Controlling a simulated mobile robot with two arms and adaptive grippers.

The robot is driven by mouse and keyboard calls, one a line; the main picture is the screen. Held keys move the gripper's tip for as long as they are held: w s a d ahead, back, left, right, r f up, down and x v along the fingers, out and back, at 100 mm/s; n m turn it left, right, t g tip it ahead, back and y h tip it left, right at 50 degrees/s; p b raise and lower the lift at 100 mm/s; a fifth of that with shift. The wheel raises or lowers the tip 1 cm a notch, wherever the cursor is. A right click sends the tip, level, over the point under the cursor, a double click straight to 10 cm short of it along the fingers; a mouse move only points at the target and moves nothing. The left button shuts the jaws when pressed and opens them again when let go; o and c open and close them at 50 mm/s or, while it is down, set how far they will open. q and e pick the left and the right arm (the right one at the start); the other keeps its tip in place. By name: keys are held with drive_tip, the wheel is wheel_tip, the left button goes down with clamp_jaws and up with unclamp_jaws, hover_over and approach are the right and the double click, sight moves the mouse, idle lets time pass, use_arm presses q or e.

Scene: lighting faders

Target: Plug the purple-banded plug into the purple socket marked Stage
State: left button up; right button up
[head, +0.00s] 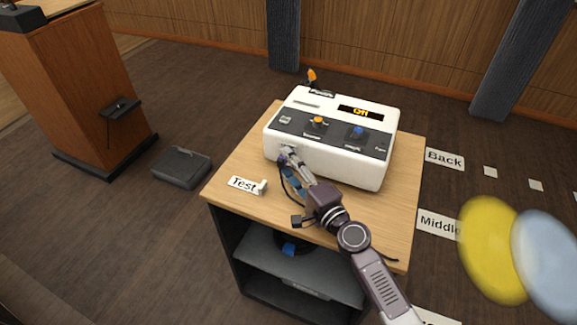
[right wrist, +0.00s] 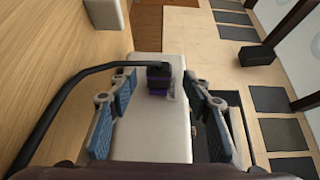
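The purple-banded plug (right wrist: 158,78) is black with a purple band and sits at the front face of the white console (right wrist: 150,135). Its black cable curves away to the left. In the head view the plug (head: 282,159) is small at the console's lower left front. The purple socket is hidden behind it, and I cannot tell how deep the plug sits. My right gripper (right wrist: 158,112) has its fingers spread on either side, clear of the plug, with nothing between the pads. In the head view it (head: 288,156) reaches the console's front. My left gripper is not in view.
The console (head: 330,165) stands on a wooden-topped cart (head: 230,165). A "Test" card (head: 243,184) lies at the left front. A small black block (head: 297,221) is at the front edge. A blue item (head: 289,249) shows on the shelf below. Bare tabletop lies right of my arm.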

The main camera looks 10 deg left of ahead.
drive_tip(key=shift+s+d, duration=0.1)
drive_tip(key=shift+s, duration=0.25)
drive_tip(key=v, duration=1.1)
drive_tip(key=shift+d, duration=0.1)
drive_tip(key=shift+s+r, duration=0.1)
drive_tip(key=shift+s, duration=0.15)
drive_tip(key=s+f+n+g+h, duration=0.1)
drive_tip(key=s+f+n+g, duration=0.2)
drive_tip(key=s+n, duration=0.35)
drive_tip(key=s+f+n+g+h, duration=0.1)
drive_tip(key=s+f+n+g, duration=0.35)
drive_tip(key=s, duration=0.25)
drive_tip(key=s+d+f+n+g+h, duration=0.1)
drive_tip(key=s+d+f+h, duration=0.2)
drive_tip(key=s+d+h, duration=0.5)
drive_tip(key=s+d+f+g+h, duration=0.15)
drive_tip(key=s+d, duration=0.25)
drive_tip(key=d, duration=0.8)
wheel_tip(320, 180, down, 29)
drive_tip(key=s+g, duration=0.2)
drive_tip(key=s, duration=0.1)
drive_tip(key=s+d+f+g, duration=0.1)
drive_tip(key=s+d+f, duration=0.2)
drive_tip(key=s+f, duration=1.1)
drive_tip(key=shift+s+d+f+n, duration=0.2)
drive_tip(key=shift+s+f+n, duration=0.1)
drive_tip(key=shift+s, duration=0.85)
